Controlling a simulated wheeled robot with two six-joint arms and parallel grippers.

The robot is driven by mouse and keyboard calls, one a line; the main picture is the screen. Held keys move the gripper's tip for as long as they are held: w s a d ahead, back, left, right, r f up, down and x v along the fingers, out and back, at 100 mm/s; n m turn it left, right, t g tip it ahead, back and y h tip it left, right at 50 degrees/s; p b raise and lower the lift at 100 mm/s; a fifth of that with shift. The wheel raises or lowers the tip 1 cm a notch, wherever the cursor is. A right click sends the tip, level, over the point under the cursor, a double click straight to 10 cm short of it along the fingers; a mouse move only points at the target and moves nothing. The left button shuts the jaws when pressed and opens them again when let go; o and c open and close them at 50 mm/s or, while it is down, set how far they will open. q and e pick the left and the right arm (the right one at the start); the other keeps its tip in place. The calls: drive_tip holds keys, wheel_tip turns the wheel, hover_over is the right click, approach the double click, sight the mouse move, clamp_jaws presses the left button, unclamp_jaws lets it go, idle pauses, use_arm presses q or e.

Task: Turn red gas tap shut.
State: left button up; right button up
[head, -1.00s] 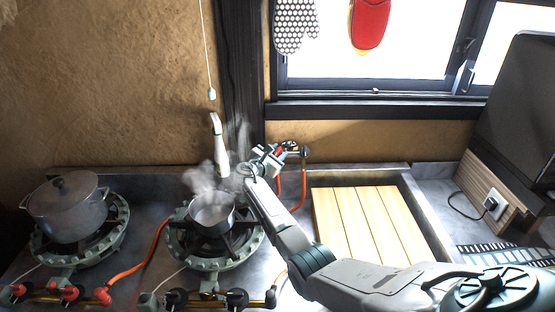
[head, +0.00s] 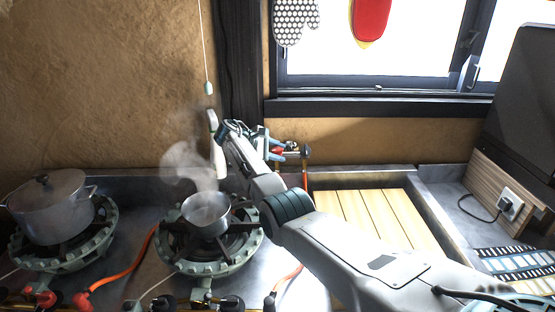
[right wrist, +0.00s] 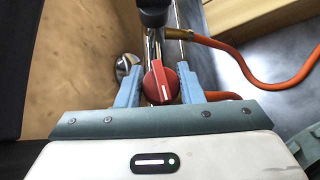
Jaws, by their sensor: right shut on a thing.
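The red gas tap (right wrist: 160,84) sits on the pipe fitting by the back wall. In the right wrist view its red handle, with a pale line on it, lies between the two blue fingers. My right gripper (right wrist: 158,86) is shut on this handle. In the head view the tap (head: 277,151) is partly covered by my right gripper (head: 268,142). My left gripper is not in view.
A steaming saucepan (head: 206,214) stands on the middle burner, left of my right arm. A lidded pot (head: 50,203) stands on the left burner. Orange hoses (right wrist: 262,68) run from the fitting. A slatted wooden board (head: 372,218) lies right of the arm.

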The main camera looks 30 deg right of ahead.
drive_tip(key=shift+f+m+g+y+b, duration=0.2)
drive_tip(key=shift+m+g+y+b, duration=0.3)
drive_tip(key=shift+m+y+b, duration=0.35)
drive_tip(key=o, duration=1)
drive_tip(key=shift+r, duration=0.1)
drive_tip(key=shift+c, duration=0.2)
